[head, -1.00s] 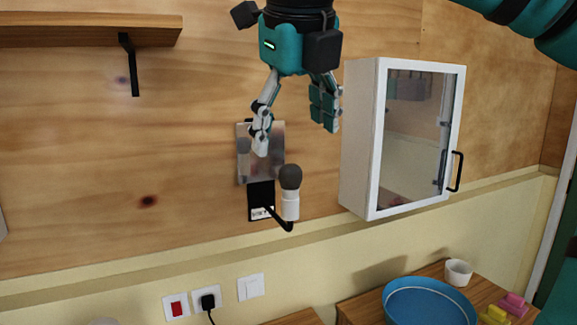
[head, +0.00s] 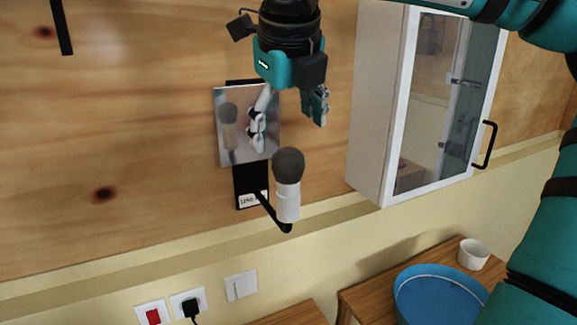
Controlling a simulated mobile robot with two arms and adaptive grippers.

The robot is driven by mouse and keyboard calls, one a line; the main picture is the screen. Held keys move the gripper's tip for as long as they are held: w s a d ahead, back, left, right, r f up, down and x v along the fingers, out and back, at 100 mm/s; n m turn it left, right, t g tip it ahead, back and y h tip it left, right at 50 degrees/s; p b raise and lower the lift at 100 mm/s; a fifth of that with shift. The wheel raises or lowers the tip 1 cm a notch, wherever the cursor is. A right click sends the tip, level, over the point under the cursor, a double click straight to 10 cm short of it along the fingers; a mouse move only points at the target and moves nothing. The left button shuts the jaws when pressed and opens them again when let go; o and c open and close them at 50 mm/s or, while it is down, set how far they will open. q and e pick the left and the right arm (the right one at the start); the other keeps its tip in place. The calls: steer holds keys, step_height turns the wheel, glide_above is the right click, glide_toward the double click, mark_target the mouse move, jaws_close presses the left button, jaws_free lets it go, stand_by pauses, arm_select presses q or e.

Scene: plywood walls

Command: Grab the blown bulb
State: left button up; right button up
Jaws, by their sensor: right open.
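The blown bulb (head: 288,166) is a dark grey globe. It sits upright in a white socket (head: 288,203) on a black bracket arm that comes out from the wall. My right gripper (head: 287,122) is above the bulb, pointing down, with its fingers apart and nothing between them. It does not appear to touch the bulb. My left gripper is not in view.
A reflective metal plate (head: 231,150) is on the wall behind the bulb. A white glass-door cabinet (head: 370,110) hangs to the right. Below are wall switches (head: 241,286), a plugged socket (head: 190,306), a blue basin (head: 440,300) and a white cup (head: 473,253).

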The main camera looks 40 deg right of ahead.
mark_target(288, 153)
steer(key=x, duration=0.4)
steer(key=shift+w+d+f+p, duration=0.1)
steer(key=shift+w+d+p, duration=0.2)
steer(key=shift+w+p, duration=0.1)
steer(key=shift+f, duration=0.15)
steer(key=shift+f+p, duration=0.15)
steer(key=shift+p, duration=0.15)
steer(key=p+x, duration=0.1)
steer(key=x, duration=0.1)
steer(key=p+x, duration=0.1)
steer(key=x, duration=0.1)
steer(key=shift+d+f, duration=0.25)
steer(key=shift+d, duration=0.1)
steer(key=shift+w+d+f, duration=0.1)
steer(key=shift+w+f, duration=0.05)
steer(key=shift+f, duration=0.05)
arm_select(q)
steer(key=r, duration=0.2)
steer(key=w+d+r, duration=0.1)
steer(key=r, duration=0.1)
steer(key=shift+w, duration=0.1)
